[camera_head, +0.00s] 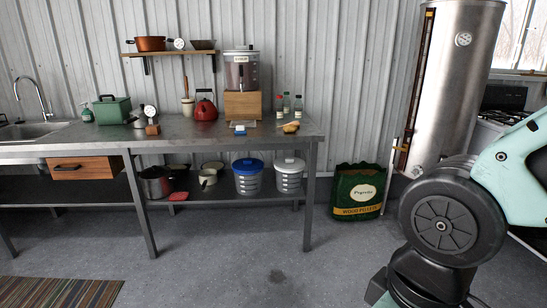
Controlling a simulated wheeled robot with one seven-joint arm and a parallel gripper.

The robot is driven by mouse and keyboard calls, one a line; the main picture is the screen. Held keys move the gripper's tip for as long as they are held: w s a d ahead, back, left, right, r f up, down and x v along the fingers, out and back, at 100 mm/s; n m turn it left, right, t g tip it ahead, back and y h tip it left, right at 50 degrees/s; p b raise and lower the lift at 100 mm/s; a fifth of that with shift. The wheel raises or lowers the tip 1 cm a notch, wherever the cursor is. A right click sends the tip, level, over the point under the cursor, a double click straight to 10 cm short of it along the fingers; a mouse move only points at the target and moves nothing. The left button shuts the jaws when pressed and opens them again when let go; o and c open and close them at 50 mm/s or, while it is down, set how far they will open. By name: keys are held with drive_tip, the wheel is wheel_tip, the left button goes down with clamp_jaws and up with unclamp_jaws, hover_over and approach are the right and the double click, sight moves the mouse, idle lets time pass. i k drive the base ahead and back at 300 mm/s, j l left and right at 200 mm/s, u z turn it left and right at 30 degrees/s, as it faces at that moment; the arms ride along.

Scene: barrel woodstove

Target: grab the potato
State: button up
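A small yellow-brown lump that looks like the potato (291,127) lies on the grey metal counter (190,130), close to its front edge near the right end. It is small in the picture, and its fine shape is hard to make out. My arm fills the lower right of the picture, well apart from the counter. My gripper is not visible in this view.
A white-blue item (240,128), a wooden box (242,105) bearing a clear dispenser, and several small bottles (286,104) stand near the lump. A green pellet bag (359,190) stands right of the counter. The floor (240,265) in front is clear.

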sight(289, 128)
drive_tip(key=i+l+u, duration=0.1)
drive_tip(key=i, duration=3.45)
